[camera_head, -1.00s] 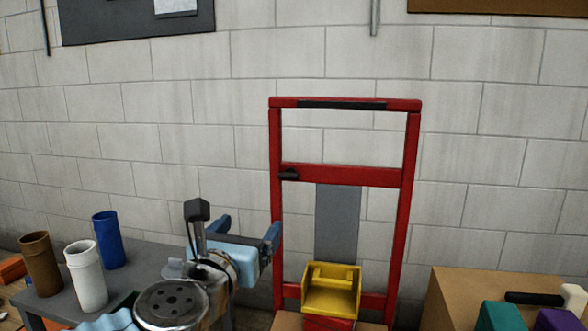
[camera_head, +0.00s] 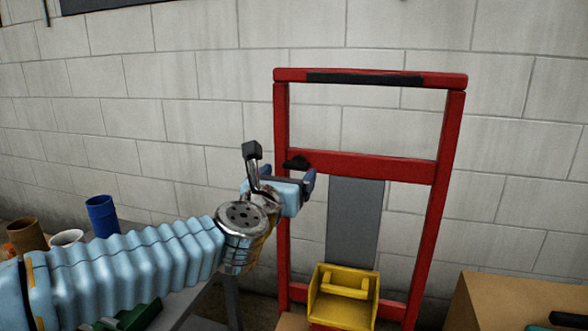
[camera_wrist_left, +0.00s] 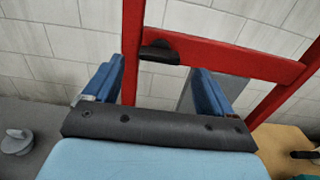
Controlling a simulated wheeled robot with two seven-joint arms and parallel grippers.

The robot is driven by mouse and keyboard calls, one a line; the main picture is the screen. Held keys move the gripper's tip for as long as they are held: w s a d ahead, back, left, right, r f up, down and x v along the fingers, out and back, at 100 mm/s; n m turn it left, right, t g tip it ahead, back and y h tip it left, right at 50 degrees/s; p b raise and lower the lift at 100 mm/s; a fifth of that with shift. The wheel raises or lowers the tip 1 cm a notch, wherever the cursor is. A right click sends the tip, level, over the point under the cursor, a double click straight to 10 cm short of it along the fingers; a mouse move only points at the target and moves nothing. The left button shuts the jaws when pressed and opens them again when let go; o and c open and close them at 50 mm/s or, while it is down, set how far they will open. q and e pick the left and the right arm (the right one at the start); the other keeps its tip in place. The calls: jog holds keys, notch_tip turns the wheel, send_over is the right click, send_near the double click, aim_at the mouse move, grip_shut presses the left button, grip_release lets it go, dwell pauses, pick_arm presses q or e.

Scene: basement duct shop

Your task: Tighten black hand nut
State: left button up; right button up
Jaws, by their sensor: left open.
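The black hand nut (camera_head: 296,162) sits on the left end of the middle crossbar of a red upright frame (camera_head: 372,166). In the left wrist view the nut (camera_wrist_left: 160,52) lies ahead, between the lines of my two blue fingers. My left gripper (camera_head: 289,174) is open and empty, just in front of and slightly below the nut in the head view. In the left wrist view my left gripper (camera_wrist_left: 155,85) has its fingers spread wide, with no contact with the nut visible. My right gripper is not in view.
A yellow bin (camera_head: 343,296) stands low in the red frame, before a grey panel (camera_head: 353,222). Blue (camera_head: 101,215), white and brown cylinders stand on a grey table at left. A cardboard box (camera_head: 510,303) is at lower right. A block wall lies behind.

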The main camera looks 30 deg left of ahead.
aim_at(295, 167)
pick_arm(q)
jog(key=shift+x, duration=2.35)
jog(key=shift+c, duration=0.4)
jog(key=c, duration=1)
